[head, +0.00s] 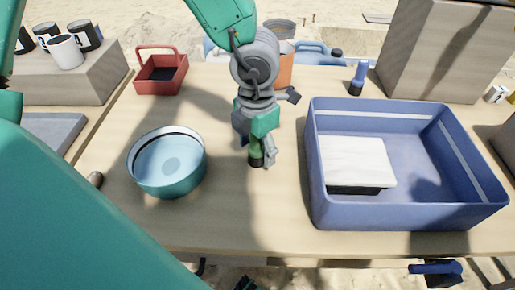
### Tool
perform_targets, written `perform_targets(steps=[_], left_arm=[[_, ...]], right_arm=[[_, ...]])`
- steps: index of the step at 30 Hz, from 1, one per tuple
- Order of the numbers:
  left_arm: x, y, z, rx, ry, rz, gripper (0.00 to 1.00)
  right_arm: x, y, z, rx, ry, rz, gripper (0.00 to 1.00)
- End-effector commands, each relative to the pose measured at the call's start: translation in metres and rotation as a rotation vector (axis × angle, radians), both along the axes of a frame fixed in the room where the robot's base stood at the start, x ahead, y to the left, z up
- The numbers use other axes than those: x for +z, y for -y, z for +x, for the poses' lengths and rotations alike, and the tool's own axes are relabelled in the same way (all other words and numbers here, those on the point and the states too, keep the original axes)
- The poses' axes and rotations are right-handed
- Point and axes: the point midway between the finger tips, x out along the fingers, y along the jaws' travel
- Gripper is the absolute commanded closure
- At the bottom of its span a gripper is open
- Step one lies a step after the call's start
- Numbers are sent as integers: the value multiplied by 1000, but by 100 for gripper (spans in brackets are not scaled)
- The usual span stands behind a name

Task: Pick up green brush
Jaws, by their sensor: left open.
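The green brush (255,152) stands upright on the wooden table near the middle of the head view, its dark end down. Most of its upper part is hidden by my left gripper (262,152). The gripper points down over the brush with its jaws open and its fingertips close around or beside it. I cannot tell whether a finger touches the brush. My right gripper is not in view.
A teal round bowl (168,182) stands left of the brush. A blue crate (318,205) holding a pale block (357,160) stands to the right. Behind are a red caddy (148,84), a blue brush (358,77) and an orange container (286,70). The table's front edge is clear.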

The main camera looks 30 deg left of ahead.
Motion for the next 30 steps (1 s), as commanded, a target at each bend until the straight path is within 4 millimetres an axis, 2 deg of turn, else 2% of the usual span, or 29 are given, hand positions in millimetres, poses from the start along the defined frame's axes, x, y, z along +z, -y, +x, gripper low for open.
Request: perform_targets(steps=[1, 5, 6, 14, 17, 24, 30], left_arm=[[1, 0, 0, 0, 0, 0, 46], [1, 0, 0, 0, 0, 0, 92], [0, 0, 0, 0, 0, 0, 94], [1, 0, 0, 0, 0, -1, 93], [9, 0, 1, 1, 1, -1, 93], [58, 0, 1, 2, 3, -3, 93], [91, 0, 1, 3, 2, -1, 93]], right_arm=[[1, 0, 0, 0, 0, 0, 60], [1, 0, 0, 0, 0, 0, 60], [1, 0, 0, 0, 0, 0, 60], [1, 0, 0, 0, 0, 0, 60], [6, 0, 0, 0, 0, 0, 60], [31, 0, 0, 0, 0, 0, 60], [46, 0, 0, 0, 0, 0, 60]])
